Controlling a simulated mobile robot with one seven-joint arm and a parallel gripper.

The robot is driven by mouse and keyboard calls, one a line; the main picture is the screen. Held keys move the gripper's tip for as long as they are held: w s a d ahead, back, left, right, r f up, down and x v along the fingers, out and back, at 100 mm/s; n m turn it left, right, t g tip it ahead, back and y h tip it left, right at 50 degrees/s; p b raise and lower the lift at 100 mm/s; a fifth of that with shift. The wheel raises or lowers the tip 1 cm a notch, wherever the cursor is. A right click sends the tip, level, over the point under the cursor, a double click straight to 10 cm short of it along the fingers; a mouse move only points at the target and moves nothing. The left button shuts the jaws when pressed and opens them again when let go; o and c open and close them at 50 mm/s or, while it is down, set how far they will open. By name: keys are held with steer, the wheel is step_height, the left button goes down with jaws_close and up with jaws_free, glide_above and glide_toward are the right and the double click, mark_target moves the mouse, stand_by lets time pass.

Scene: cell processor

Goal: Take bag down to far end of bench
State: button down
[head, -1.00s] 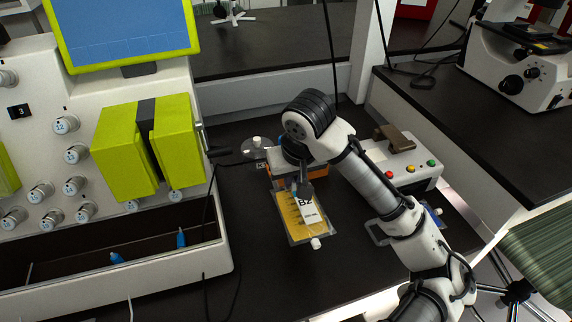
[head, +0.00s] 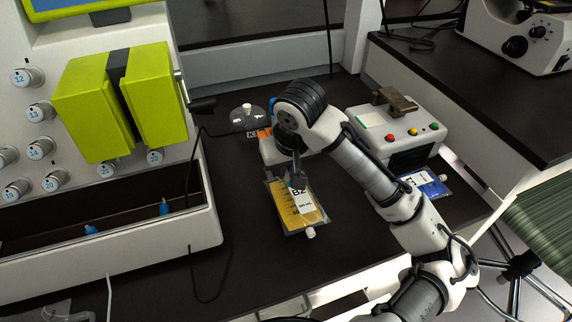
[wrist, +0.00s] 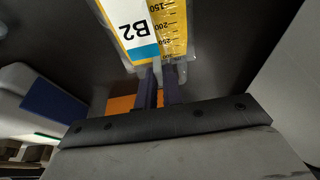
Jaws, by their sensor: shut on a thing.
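The bag (head: 291,207) is a clear pouch of yellow liquid with a white label reading B2 and a white port at its near end. It hangs or lies over the dark bench (head: 250,258); I cannot tell if it touches. My gripper (head: 298,178) is shut on the bag's far edge. In the wrist view the two dark fingers of my gripper (wrist: 159,84) pinch the clear edge of the bag (wrist: 172,20), just below its blue label strip and scale marks.
A white machine with numbered knobs (head: 30,120) and a green clamp (head: 120,105) stands at left. A control box with coloured buttons (head: 400,135) and a blue-labelled bag (head: 428,184) are at right. An orange-and-white item (head: 268,148) is behind my gripper. Bench in front is clear.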

steer(key=shift+f, duration=0.7)
steer(key=c, duration=1.5)
jaws_free()
steer(key=shift+o, duration=0.2)
